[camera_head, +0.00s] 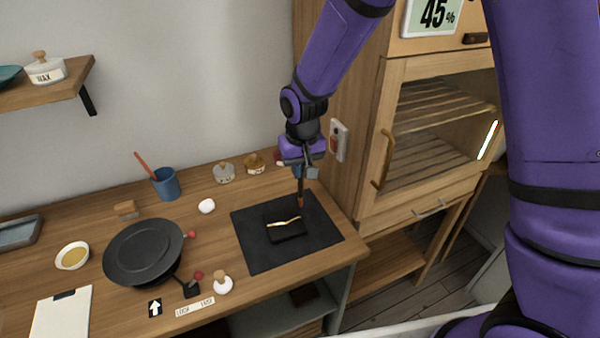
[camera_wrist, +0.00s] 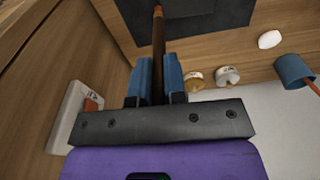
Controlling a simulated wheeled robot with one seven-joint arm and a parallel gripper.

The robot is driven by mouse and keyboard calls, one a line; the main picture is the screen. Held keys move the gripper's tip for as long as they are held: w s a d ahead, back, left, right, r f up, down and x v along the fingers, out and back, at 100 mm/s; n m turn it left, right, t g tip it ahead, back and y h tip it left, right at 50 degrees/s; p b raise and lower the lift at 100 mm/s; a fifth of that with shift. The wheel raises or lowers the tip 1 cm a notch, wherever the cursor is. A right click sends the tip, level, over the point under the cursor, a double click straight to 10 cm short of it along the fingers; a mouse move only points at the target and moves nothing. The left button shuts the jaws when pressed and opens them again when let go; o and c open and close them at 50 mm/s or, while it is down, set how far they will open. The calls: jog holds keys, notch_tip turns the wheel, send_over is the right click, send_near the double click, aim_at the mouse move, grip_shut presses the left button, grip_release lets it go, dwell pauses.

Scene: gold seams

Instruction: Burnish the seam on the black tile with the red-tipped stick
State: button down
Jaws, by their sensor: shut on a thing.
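The black tile (camera_head: 284,231) lies on a dark mat (camera_head: 257,254) on the wooden worktop, with a wavy gold seam (camera_head: 285,223) across it. My gripper (camera_head: 299,172) is above the mat's back right part, shut on a dark stick (camera_head: 301,190) that points down. The stick's reddish tip (camera_head: 301,203) is just behind and right of the tile in the head view; whether it touches anything I cannot tell. In the wrist view the blue fingers of my gripper (camera_wrist: 158,82) hold the stick (camera_wrist: 158,45), with the mat (camera_wrist: 205,22) beyond. The seam does not show there.
A blue cup (camera_head: 166,184) and small pots (camera_head: 224,173) are at the back. A wooden cabinet (camera_head: 372,205) rises close on the right.

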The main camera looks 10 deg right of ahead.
jog(key=shift+r, duration=1.65)
